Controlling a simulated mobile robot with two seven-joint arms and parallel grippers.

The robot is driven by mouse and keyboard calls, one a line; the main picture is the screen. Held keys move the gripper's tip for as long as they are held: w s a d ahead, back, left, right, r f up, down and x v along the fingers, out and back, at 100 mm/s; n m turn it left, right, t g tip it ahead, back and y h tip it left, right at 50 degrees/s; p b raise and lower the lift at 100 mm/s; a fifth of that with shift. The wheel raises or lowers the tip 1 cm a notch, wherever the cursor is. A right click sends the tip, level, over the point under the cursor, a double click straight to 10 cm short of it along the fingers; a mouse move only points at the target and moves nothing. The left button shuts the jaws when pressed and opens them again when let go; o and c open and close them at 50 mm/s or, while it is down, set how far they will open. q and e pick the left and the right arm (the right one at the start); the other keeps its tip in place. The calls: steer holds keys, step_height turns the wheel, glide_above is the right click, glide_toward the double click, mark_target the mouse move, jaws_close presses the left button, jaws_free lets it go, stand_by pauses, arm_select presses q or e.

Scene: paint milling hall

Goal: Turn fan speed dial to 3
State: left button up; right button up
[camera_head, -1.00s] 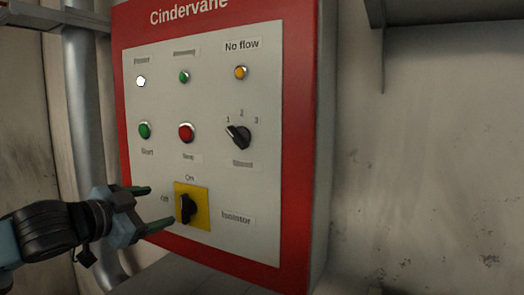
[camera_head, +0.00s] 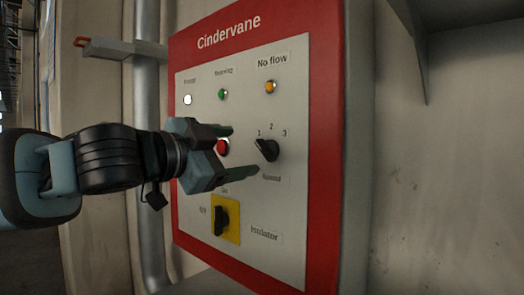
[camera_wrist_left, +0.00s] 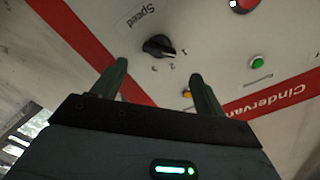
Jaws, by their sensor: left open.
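The fan speed dial (camera_head: 267,150) is a black knob on the pale panel, above the label "Speed" and below the numerals 1, 2 and 3. Its pointer is turned up and left, toward the 1. It also shows in the left wrist view (camera_wrist_left: 158,46), just beyond the fingertips. My left gripper (camera_head: 244,151) is open and empty, immediately left of the dial in the head view. Its two green fingers are spread, one higher and one lower; in the left wrist view (camera_wrist_left: 159,70) the dial appears between them, apart from both. My right gripper is not in view.
The red button (camera_head: 222,147) is partly hidden behind my left gripper. The yellow-backed isolator switch (camera_head: 222,220) is below. The white, green and amber lamps (camera_head: 270,87) line the top. A red frame (camera_head: 327,170) edges the panel. Bare wall is at right.

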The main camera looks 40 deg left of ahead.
mark_target(263, 148)
arm_select(q)
steer(key=w, duration=0.6)
steer(key=shift+w+d+f, duration=0.1)
steer(key=shift+w+d, duration=0.05)
steer(key=shift+d, duration=0.15)
steer(key=shift+w+b, duration=0.3)
steer(key=shift+w, duration=0.15)
steer(key=shift+c, duration=0.4)
steer(key=c, duration=0.9)
